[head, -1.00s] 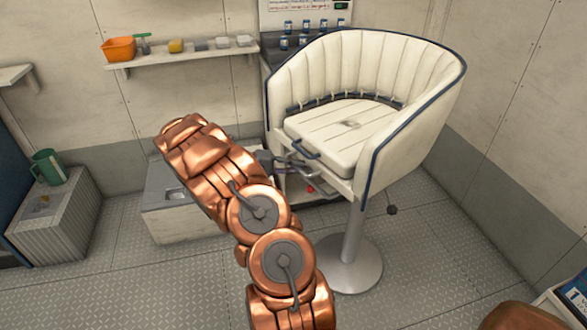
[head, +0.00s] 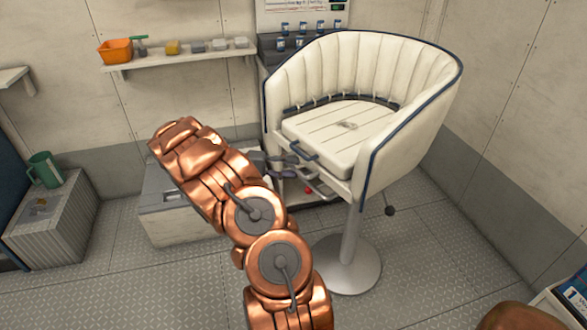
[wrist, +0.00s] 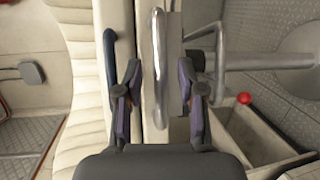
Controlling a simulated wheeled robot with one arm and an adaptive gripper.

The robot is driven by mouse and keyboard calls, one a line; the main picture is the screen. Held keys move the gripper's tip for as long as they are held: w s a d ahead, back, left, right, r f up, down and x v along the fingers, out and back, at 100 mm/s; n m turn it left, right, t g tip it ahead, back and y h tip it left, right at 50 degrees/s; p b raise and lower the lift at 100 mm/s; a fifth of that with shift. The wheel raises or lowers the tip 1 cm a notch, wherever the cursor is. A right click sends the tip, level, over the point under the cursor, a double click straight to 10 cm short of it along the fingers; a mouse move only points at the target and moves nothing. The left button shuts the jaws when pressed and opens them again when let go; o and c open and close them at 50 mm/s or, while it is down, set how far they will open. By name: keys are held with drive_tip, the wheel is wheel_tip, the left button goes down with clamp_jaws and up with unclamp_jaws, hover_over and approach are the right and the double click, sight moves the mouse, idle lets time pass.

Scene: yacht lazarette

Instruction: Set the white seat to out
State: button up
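The white seat (head: 345,130) is a padded tub chair with navy trim on a metal pedestal (head: 352,245); it also shows in the wrist view (wrist: 85,120). A dark blue handle (head: 304,150) is on the front of its cushion. A chrome bar (wrist: 158,60) runs along below the seat's front edge. My gripper (head: 282,163) is at the seat's front left. In the wrist view my gripper (wrist: 158,92) is open, with the chrome bar between its fingers, apart from both. The blue handle lies outside the left finger (wrist: 110,60).
A low bin with a red knob (wrist: 244,98) is under the seat's front. A grey-topped box (head: 165,215) stands left, behind my arm. A shelf (head: 180,58) with small items is on the wall.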

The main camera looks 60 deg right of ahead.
drive_tip(key=v, duration=1)
drive_tip(key=shift+w+a, duration=0.25)
drive_tip(key=s+a+r+n+t+y+p, duration=0.35)
drive_tip(key=s+a+r, duration=0.55)
drive_tip(key=a+r, duration=0.4)
drive_tip(key=s+a+n+t+y+p, duration=0.2)
drive_tip(key=s+a, duration=0.3)
drive_tip(key=a, duration=0.3)
drive_tip(key=s+a+r+n+t+y+p, duration=0.1)
drive_tip(key=s+a+n+t+y+p, duration=0.1)
drive_tip(key=s+a, duration=0.3)
drive_tip(key=s+a+r+n+t+y+p, duration=0.1)
drive_tip(key=s+a, duration=0.4)
drive_tip(key=a, duration=0.7)
drive_tip(key=n+t+y+p, duration=0.1)
drive_tip(key=t, duration=0.1)
drive_tip(key=shift+s+a+r+t, duration=0.15)
drive_tip(key=shift+s+a+t, duration=0.05)
drive_tip(key=shift+t, duration=0.15)
drive_tip(key=shift+d, duration=0.15)
